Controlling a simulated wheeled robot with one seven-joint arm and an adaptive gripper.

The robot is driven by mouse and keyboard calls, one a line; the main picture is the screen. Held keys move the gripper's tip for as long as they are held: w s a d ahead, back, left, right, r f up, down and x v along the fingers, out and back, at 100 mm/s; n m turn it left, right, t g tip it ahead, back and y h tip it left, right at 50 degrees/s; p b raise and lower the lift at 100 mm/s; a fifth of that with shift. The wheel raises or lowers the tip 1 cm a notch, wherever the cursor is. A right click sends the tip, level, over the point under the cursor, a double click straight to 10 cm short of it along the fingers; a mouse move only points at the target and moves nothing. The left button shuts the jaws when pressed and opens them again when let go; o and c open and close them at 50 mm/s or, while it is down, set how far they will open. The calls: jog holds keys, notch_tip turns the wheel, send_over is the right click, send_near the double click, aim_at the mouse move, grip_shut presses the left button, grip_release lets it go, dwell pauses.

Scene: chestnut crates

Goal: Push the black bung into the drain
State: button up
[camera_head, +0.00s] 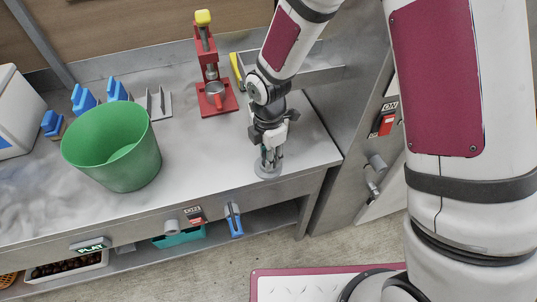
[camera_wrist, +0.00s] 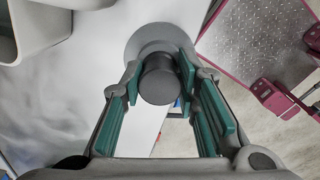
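The black bung (camera_wrist: 160,82) stands between my fingertips in the wrist view, its round end facing the camera. My gripper (camera_wrist: 160,78) has a green pad close against each side of the bung and looks shut on it. The grey round drain (camera_wrist: 147,38) lies right behind the bung, near the edge of the worktop. In the head view my gripper (camera_head: 270,154) points down just above the drain (camera_head: 268,170). The bung is hard to make out there, and how deep it sits in the drain cannot be told.
A green bucket (camera_head: 118,150) stands left on the metal worktop (camera_head: 200,150). A red press (camera_head: 212,80) stands behind, left of my gripper. Blue-handled tools (camera_head: 84,100) stand at the back left. A grey cabinet (camera_head: 350,120) stands to the right. The worktop between bucket and drain is clear.

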grip_shut()
jog(key=shift+r, duration=0.65)
jog(key=shift+o, duration=0.2)
grip_release()
grip_shut()
jog(key=shift+r+p, duration=1.15)
jog(key=shift+r, duration=0.85)
